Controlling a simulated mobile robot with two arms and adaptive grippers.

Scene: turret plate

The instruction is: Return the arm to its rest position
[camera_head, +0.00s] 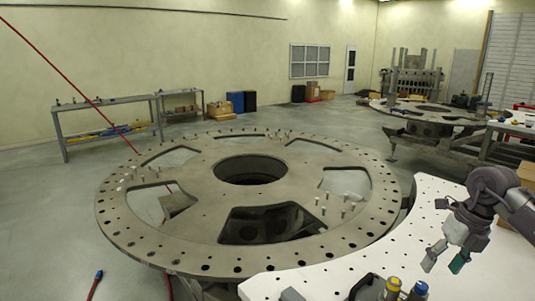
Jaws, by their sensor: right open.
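My right arm comes in from the right edge over the white table (490,275). Its gripper (446,258) is open and points down and left, with nothing seen between the fingers. One finger looks grey and the other dark green. The gripper appears to be above the table top; the exact gap is hard to tell. My left gripper is not in view. The large grey turret plate (120,215) lies flat left of the white table, with a round central hole, several cut-outs and holes around its rim.
Several bolts (344,212) stand on the plate. Yellow-topped (393,284) and blue-topped (419,289) items stand at the table's front edge, near a black item (367,287). A workbench (105,115) stands by the left wall. Another round plate (430,112) is at the back right.

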